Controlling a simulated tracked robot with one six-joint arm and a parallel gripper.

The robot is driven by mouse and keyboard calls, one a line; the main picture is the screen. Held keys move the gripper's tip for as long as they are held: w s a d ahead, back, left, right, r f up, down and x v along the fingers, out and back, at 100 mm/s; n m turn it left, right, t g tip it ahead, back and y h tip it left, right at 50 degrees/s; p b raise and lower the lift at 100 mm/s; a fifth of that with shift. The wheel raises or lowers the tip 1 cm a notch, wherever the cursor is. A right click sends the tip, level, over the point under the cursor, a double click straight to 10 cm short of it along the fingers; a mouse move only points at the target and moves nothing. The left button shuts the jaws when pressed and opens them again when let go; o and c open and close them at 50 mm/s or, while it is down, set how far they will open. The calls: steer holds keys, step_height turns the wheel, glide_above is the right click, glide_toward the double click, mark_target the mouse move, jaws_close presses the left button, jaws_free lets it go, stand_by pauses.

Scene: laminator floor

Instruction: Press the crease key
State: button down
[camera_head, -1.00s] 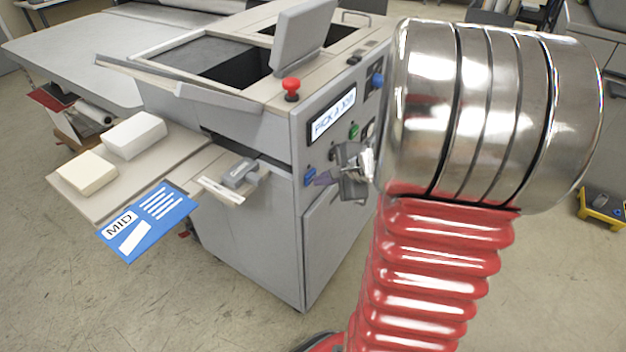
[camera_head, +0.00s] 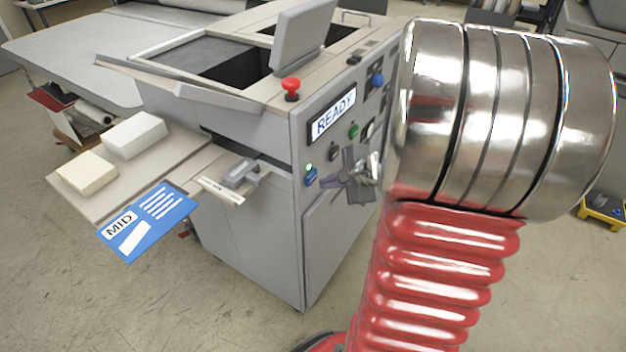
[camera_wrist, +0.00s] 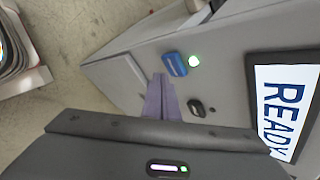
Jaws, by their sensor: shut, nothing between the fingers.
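The machine's control panel carries a blue key (camera_head: 310,177) at its lower left and a dark key (camera_head: 334,151) up and to its right. I cannot read any key labels, so I cannot tell which is the crease key. The display (camera_head: 333,116) reads READY. My gripper (camera_head: 325,182) is shut and empty, its fingertips just right of the blue key and apart from it. The fingers (camera_wrist: 160,82) also show in the wrist view.
A red mushroom button (camera_head: 291,86) stands on the machine's top edge. A side table (camera_head: 90,207) with paper stacks and a blue MID card (camera_head: 150,222) is at left.

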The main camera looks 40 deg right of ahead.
steer(key=s, duration=0.1)
steer(key=s+d, duration=0.1)
steer(key=s, duration=0.1)
steer(key=s+d, duration=0.1)
steer(key=s, duration=0.1)
steer(key=shift+s, duration=0.2)
stand_by(0.3)
steer(key=shift+a, duration=0.1)
stand_by(0.3)
